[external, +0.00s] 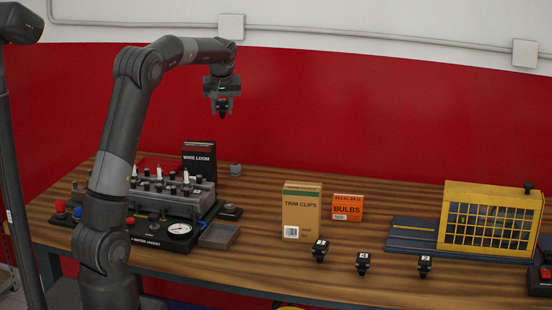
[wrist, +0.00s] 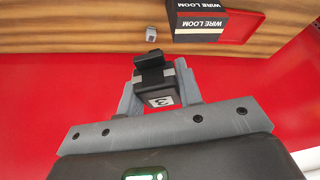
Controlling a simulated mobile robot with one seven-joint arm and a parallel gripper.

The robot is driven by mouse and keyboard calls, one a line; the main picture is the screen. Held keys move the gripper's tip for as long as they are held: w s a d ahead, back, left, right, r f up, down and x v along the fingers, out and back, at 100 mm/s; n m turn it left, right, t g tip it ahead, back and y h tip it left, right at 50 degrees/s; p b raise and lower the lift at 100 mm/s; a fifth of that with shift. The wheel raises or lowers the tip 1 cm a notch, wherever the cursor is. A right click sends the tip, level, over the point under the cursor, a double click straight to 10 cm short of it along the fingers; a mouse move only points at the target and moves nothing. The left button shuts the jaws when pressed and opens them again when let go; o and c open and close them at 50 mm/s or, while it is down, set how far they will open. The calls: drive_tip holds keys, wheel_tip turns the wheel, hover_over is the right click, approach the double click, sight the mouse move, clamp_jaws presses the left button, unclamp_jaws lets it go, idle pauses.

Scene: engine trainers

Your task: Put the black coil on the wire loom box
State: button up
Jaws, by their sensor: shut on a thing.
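My gripper (external: 222,104) is high above the back of the table, above and slightly right of the wire loom box (external: 199,162). It is shut on a black coil (wrist: 153,82) with a white numbered label, which shows between the fingers in the wrist view. The held coil is small and dark in the external view (external: 222,113). The wire loom box is dark with white lettering and stands upright behind the engine trainer. It also shows at the top of the wrist view (wrist: 200,20), apart from the coil.
A small grey part (external: 235,170) stands right of the loom box. The engine trainer (external: 165,195) is in front of it. A trim clips box (external: 302,210) and a bulbs box (external: 347,207) stand mid-table. Several black numbered coils (external: 363,263) stand along the front edge.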

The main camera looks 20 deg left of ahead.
hover_over(199, 142)
wheel_tip(199, 142, down, 7)
drive_tip(key=shift+s+r, duration=0.15)
drive_tip(key=shift+r, duration=0.05)
drive_tip(key=shift+f, duration=2.05)
drive_tip(key=shift+f, duration=0.15)
drive_tip(key=o, duration=1)
drive_tip(key=shift+o, duration=0.2)
